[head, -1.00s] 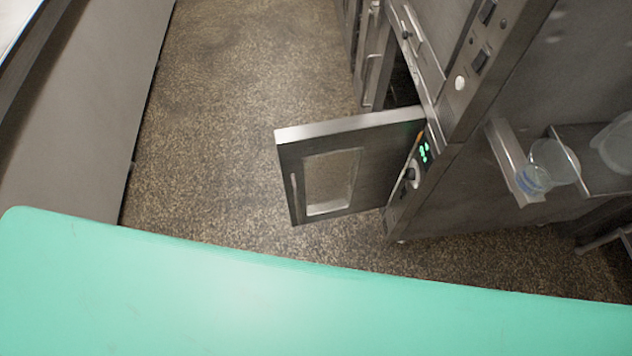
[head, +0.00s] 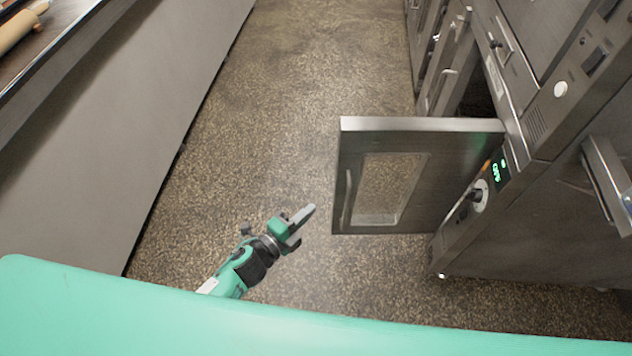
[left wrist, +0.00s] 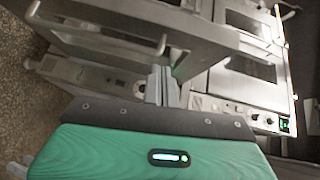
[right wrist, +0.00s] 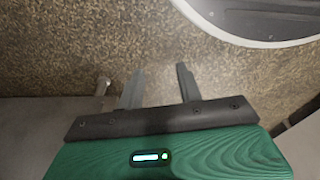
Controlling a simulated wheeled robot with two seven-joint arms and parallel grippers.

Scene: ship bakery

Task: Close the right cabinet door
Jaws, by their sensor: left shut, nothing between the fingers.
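The cabinet door (head: 408,142) is a dark metal panel with a window and a bar handle (head: 347,198). It stands wide open, sticking out leftward over the floor from the oven cabinet (head: 460,235) at the right. My left gripper (head: 308,213) is shut and empty. In the head view it is left of the door's free edge, with a gap between them in the picture. In the left wrist view its fingers (left wrist: 163,82) point at metal cabinet fronts. My right gripper (right wrist: 158,74) is open and empty over the speckled floor; it does not show in the head view.
A long grey counter (head: 120,120) runs along the left, with a rolling pin (head: 22,28) on top. The speckled floor (head: 285,100) between counter and cabinets is clear. More cabinet fronts with handles (head: 445,80) stand beyond the open door.

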